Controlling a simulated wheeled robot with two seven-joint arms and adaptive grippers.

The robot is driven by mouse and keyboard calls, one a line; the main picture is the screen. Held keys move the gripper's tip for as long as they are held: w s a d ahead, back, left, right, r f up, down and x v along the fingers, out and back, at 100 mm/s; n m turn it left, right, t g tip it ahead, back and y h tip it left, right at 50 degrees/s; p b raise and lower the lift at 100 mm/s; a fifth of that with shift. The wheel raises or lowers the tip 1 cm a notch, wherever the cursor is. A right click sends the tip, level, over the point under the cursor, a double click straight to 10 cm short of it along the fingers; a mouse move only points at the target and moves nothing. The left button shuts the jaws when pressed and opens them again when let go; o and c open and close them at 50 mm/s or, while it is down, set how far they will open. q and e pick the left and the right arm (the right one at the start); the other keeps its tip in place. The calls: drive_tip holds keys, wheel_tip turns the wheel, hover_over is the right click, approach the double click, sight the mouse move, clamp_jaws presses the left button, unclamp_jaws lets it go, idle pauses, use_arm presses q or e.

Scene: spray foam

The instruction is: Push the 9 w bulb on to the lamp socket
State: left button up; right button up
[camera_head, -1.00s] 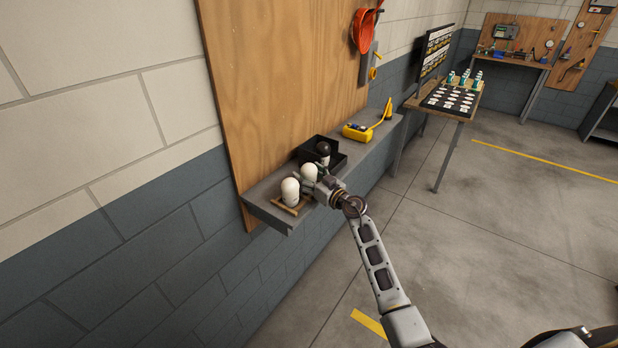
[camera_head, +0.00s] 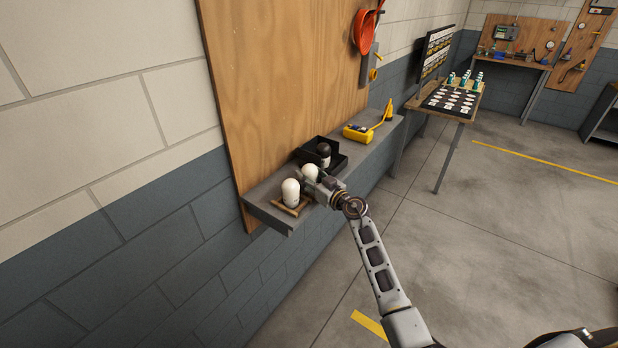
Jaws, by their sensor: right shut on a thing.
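One white bulb (camera_head: 291,192) stands upright on a small wooden base at the near end of the grey shelf. A second white bulb (camera_head: 309,171) is just behind it, at my right gripper (camera_head: 314,186). My right gripper is shut on this second bulb, and its fingers hide the bulb's lower part. A dark-topped bulb (camera_head: 324,152) stands in the black tray behind. The lamp socket cannot be made out, and the wattage print is too small to read. My left gripper is not in view.
The black tray (camera_head: 340,163) sits close behind the gripper on the shelf (camera_head: 375,150). A yellow device (camera_head: 357,133) lies farther along. A wooden board (camera_head: 280,90) rises along the shelf's wall side. The floor on the right is clear.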

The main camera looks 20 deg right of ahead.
drive_tip(key=shift+r, duration=0.15)
drive_tip(key=shift+r+p, duration=0.45)
drive_tip(key=shift+r, duration=0.45)
drive_tip(key=shift+r+p, duration=1.3)
drive_tip(key=shift+r, duration=2.7)
drive_tip(key=shift+f, duration=0.1)
